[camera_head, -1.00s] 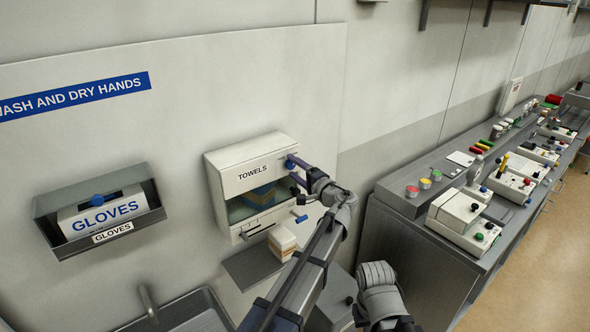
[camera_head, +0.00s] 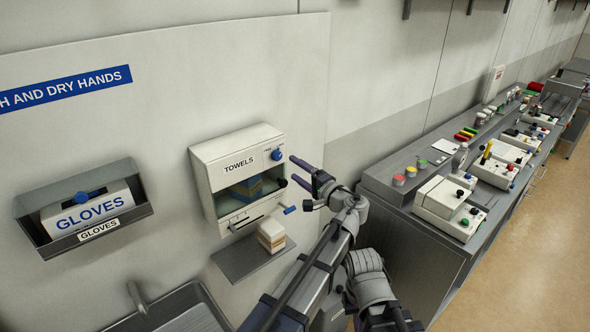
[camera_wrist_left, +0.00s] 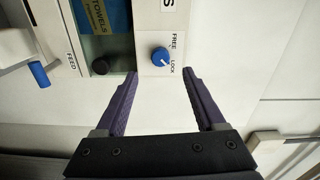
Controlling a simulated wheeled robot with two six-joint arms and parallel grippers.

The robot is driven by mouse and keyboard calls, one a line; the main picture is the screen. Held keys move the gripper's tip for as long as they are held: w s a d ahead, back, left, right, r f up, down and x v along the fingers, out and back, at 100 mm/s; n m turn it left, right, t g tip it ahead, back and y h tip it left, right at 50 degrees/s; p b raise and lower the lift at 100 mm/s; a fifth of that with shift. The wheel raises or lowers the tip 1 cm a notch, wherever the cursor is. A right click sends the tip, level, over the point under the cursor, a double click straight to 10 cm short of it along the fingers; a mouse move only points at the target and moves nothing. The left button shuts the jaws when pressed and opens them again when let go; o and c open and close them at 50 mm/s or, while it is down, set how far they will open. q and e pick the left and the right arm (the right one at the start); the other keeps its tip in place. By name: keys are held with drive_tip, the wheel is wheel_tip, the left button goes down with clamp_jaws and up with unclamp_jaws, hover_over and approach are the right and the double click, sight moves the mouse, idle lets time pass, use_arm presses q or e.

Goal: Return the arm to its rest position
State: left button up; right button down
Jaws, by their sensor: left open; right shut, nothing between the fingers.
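My left gripper (camera_head: 292,168) is open and empty, to the right of the white towel dispenser (camera_head: 236,148) on the wall. In the left wrist view its two purple fingers (camera_wrist_left: 160,72) stand apart, with the blue knob (camera_wrist_left: 160,56) beyond and between their tips. No finger appears to touch the knob. The knob's white mark appears to point towards LOCK. The knob also shows in the head view (camera_head: 277,155) at the dispenser's upper right. My right arm shows at the lower middle of the head view, but its gripper cannot be seen.
A blue feed lever (camera_head: 290,210) sticks out at the dispenser's lower right. Below, a grey shelf (camera_head: 232,268) holds a towel stack (camera_head: 271,235). A glove box (camera_head: 85,208) hangs at left above a sink (camera_head: 180,312). A counter (camera_head: 385,182) with several devices stands at right.

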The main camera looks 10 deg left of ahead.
use_arm(q)
drive_tip(key=s+a+f+n+g+h, duration=0.45)
drive_tip(key=s+a+f+g, duration=0.3)
drive_tip(key=s+f, duration=0.55)
drive_tip(key=s+d+f+n+g+h, duration=0.1)
drive_tip(key=s+d+f+g+h, duration=0.1)
drive_tip(key=s+f+h, duration=0.4)
drive_tip(key=s+d+f+m+g+h+b, duration=0.1)
drive_tip(key=s+d+f+b, duration=0.4)
drive_tip(key=d+f+b, duration=0.2)
drive_tip(key=s+d+f+m+h+b, duration=0.1)
drive_tip(key=s+d+f+b, duration=0.5)
drive_tip(key=f, duration=0.4)
drive_tip(key=shift+s+d+m+g+b, duration=0.35)
drive_tip(key=shift+d+b, duration=0.25)
drive_tip(key=shift+d, duration=0.65)
drive_tip(key=shift+h, duration=0.25)
drive_tip(key=shift+c, duration=0.3)
